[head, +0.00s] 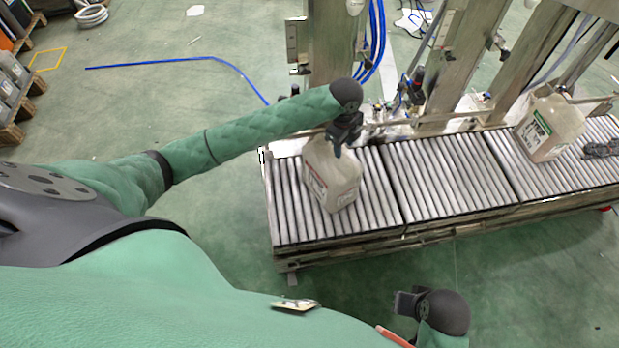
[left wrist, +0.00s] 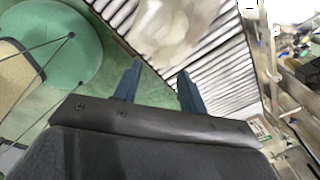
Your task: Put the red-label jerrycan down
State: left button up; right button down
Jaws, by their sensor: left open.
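A translucent off-white jerrycan (head: 332,178) with a red-edged label on its left face stands upright on the left end of the roller conveyor (head: 430,190). My left gripper (head: 340,145) is at the top of this jerrycan and hides part of its handle. In the left wrist view the two blue fingers of the left gripper (left wrist: 158,72) are spread apart, with the blurred jerrycan (left wrist: 172,30) just beyond their tips and nothing between them. My right gripper (head: 405,303) is low in front of the conveyor, empty as far as shows; its fingers are unclear.
A second labelled jerrycan (head: 550,125) stands on the conveyor's right end, beside a dark object (head: 602,149). Metal posts (head: 335,45) and blue hoses rise behind the conveyor. The rollers between the jerrycans are clear. Pallets with containers (head: 12,90) stand far left.

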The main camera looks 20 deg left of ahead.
pick_arm(q)
jog(key=s+d+f+n+t+h, duration=0.1)
jog(key=s+d+f+n, duration=0.3)
jog(key=s, duration=0.4)
jog(key=s+d+f+n+h, duration=0.1)
jog(key=s+d+n, duration=0.35)
jog(key=s, duration=0.35)
jog(key=s+a+n, duration=0.3)
jog(key=s+n, duration=0.2)
jog(key=s, duration=0.3)
jog(key=s+a+f+n+t, duration=0.1)
jog(key=s+a+n, duration=0.1)
jog(key=s+n, duration=0.3)
jog(key=s, duration=0.4)
jog(key=shift+s+a+y, duration=0.25)
jog(key=shift+a+y, duration=0.15)
jog(key=shift+n, duration=0.25)
jog(key=shift+s+a+r, duration=0.15)
jog(key=shift+a+r, duration=0.15)
jog(key=shift+r, duration=0.05)
